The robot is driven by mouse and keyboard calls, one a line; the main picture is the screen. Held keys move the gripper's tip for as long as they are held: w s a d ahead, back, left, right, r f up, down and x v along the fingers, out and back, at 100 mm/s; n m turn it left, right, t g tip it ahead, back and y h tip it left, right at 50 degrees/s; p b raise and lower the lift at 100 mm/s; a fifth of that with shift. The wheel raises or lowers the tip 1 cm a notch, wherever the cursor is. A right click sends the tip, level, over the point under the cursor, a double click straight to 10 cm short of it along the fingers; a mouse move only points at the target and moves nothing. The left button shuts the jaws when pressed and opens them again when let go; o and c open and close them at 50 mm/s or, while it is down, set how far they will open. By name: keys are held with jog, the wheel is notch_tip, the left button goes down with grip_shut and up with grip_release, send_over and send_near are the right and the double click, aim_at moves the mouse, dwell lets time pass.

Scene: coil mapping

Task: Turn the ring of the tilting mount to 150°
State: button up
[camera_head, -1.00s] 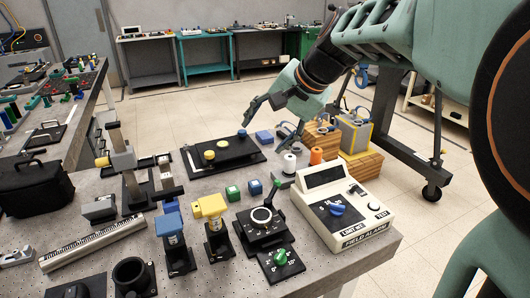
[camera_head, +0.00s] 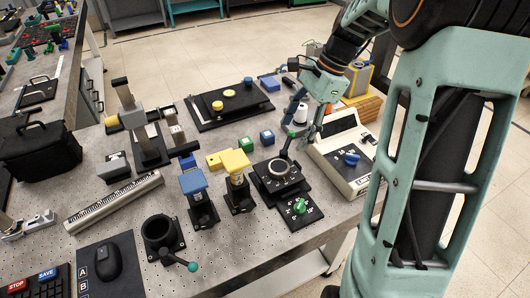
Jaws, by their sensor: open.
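The mount (camera_head: 262,186) is a black block on the bench with a dark round ring (camera_head: 278,170) on top that carries pale markings; I cannot read its angle. A dark lever with a green tip (camera_head: 291,134) rises from the ring's far right side. My gripper (camera_head: 300,126) is open and points down, with its fingers around or just above the green tip. I cannot tell whether it touches the lever. My arm comes in from the upper right and hides part of the bench.
A black plate with a green knob (camera_head: 299,206) lies in front. Yellow (camera_head: 236,163) and blue (camera_head: 192,181) topped posts stand left. A black ring holder (camera_head: 160,236) is nearer.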

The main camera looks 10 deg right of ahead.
aim_at(279, 166)
jog(key=shift+m+g, duration=0.3)
jog(key=shift+m, duration=0.4)
jog(key=x, duration=1.1)
jog(key=shift+s+f+b, duration=0.25)
jog(key=shift+b, duration=0.05)
jog(key=c, duration=1.1)
